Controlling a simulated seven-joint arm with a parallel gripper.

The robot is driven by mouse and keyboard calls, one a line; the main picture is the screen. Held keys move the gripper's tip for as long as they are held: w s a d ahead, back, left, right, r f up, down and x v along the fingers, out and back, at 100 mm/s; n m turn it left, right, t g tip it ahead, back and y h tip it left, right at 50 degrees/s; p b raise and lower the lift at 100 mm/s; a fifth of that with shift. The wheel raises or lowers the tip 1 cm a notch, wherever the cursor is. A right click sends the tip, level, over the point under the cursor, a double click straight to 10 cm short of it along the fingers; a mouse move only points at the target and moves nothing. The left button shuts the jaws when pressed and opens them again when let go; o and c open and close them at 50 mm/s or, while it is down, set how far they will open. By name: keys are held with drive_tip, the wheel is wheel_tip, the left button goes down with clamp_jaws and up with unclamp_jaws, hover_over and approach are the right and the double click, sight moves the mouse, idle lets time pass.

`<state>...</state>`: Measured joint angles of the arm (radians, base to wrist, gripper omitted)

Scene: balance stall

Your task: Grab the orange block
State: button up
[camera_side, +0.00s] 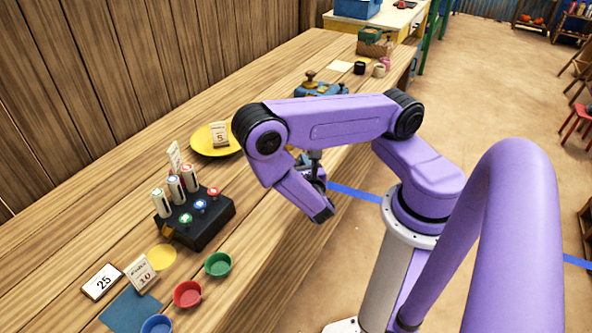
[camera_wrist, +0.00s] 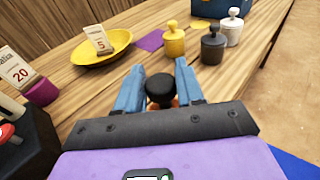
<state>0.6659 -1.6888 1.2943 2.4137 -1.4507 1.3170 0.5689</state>
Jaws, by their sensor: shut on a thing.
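In the wrist view the blue fingers of my gripper (camera_wrist: 159,82) stand on both sides of an object with a round black knob and a little orange (camera_wrist: 171,103) showing beneath it. The gripper is shut on this orange block. Most of its body is hidden behind the knob and the gripper's dark front plate. In the side view my arm covers the block and most of the gripper, over the counter's near edge. I cannot tell whether the block touches the counter.
Yellow (camera_wrist: 174,42), dark grey (camera_wrist: 212,47) and white (camera_wrist: 232,27) knobbed weights stand ahead. A yellow plate (camera_wrist: 113,51) with a "5" card lies ahead left. A black box (camera_side: 207,232) with colored buttons and several small cups are on the counter's near left.

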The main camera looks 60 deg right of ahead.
drive_tip(key=shift+r, duration=3.5)
